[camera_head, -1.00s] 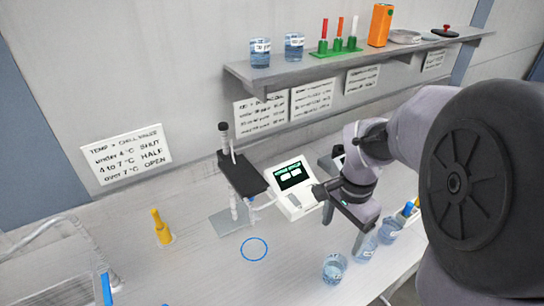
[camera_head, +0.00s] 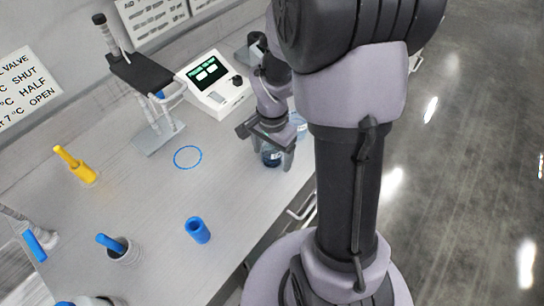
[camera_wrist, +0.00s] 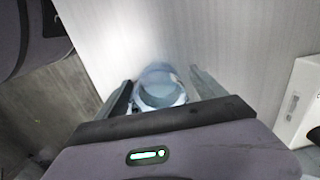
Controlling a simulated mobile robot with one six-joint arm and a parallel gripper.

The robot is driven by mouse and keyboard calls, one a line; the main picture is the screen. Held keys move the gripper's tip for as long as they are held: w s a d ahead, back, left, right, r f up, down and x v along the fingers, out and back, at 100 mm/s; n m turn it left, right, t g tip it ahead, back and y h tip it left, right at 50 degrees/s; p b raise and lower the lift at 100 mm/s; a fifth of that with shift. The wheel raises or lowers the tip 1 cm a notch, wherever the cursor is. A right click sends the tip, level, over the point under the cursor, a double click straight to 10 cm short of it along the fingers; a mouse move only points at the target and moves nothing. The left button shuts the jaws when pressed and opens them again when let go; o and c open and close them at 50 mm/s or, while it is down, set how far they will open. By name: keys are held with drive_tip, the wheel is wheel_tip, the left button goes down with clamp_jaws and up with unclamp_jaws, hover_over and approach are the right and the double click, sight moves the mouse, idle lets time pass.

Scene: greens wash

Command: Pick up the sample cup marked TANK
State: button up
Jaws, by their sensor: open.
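A clear sample cup with bluish water (camera_head: 271,158) stands on the bench, between the fingers of my gripper (camera_head: 272,150). In the wrist view the cup (camera_wrist: 160,88) sits between the two open fingers of my gripper (camera_wrist: 160,82), with a gap visible on the right side. No marking on it can be read, so I cannot tell whether it is the TANK cup. Another clear cup (camera_head: 298,121) stands just behind my gripper, partly hidden by my arm.
A white meter with a green display (camera_head: 214,84) and a black-topped stand (camera_head: 147,78) are at the back. The bench's front edge is close to my gripper.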

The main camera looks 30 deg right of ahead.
drive_tip(key=shift+r, duration=0.15)
drive_tip(key=c, duration=1.6)
